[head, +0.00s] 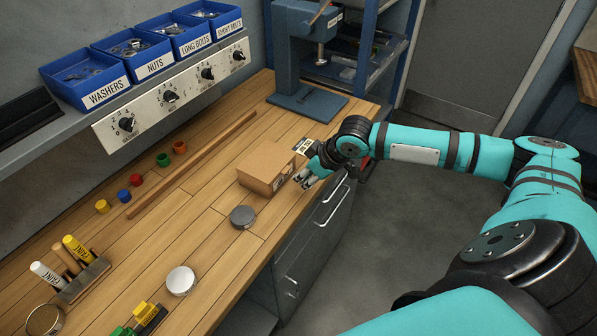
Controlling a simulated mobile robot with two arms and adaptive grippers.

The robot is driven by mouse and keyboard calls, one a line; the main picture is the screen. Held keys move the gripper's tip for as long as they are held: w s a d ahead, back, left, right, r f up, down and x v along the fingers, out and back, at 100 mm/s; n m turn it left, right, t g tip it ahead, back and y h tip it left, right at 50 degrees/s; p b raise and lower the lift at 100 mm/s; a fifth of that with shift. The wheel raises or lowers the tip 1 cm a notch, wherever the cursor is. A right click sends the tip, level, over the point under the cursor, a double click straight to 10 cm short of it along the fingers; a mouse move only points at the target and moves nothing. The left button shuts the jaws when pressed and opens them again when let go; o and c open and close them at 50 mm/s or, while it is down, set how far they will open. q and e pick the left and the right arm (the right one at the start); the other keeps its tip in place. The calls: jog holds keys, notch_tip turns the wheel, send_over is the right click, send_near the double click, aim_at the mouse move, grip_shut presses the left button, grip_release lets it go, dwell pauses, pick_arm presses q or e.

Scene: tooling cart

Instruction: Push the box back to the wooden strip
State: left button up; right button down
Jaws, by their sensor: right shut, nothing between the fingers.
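A brown cardboard box (265,167) sits on the wooden worktop near its front edge. A long thin wooden strip (193,163) lies on the worktop behind the box, toward the wall. A band of bare worktop separates the two. My right gripper (303,181) is shut and empty at the front side of the box, close to its right end. I cannot tell whether the fingertips touch the box. My left gripper is not in view.
A dark round lid (242,217) lies just in front-left of the box. Small coloured rings (136,179) line the far side of the strip. A blue press (305,95) stands at the right end. A pale round lid (180,281) lies nearer.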

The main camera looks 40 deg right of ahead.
aim_at(275, 163)
jog(key=shift+w+a, duration=0.25)
jog(key=shift+w, duration=0.2)
jog(key=shift+w+a, duration=0.1)
jog(key=shift+w, duration=0.2)
jog(key=shift+w+a+p, duration=0.2)
jog(key=shift+w+p, duration=0.1)
jog(key=shift+w, duration=0.05)
jog(key=w+a, duration=0.1)
jog(key=w, duration=0.1)
jog(key=w+p, duration=0.1)
jog(key=w, duration=0.1)
jog(key=w+a, duration=0.1)
jog(key=shift+w+a+r, duration=0.15)
jog(key=shift+w+a, duration=0.2)
jog(key=shift+w, duration=0.05)
jog(key=w+a, duration=0.1)
jog(key=w, duration=0.1)
jog(key=w+a, duration=0.1)
jog(key=w, duration=0.2)
jog(key=w+a, duration=0.1)
jog(key=w, duration=0.2)
jog(key=shift+a+f, duration=0.2)
jog(key=shift+a, duration=0.05)
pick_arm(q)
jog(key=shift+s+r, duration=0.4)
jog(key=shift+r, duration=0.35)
pick_arm(e)
jog(key=shift+s, duration=0.1)
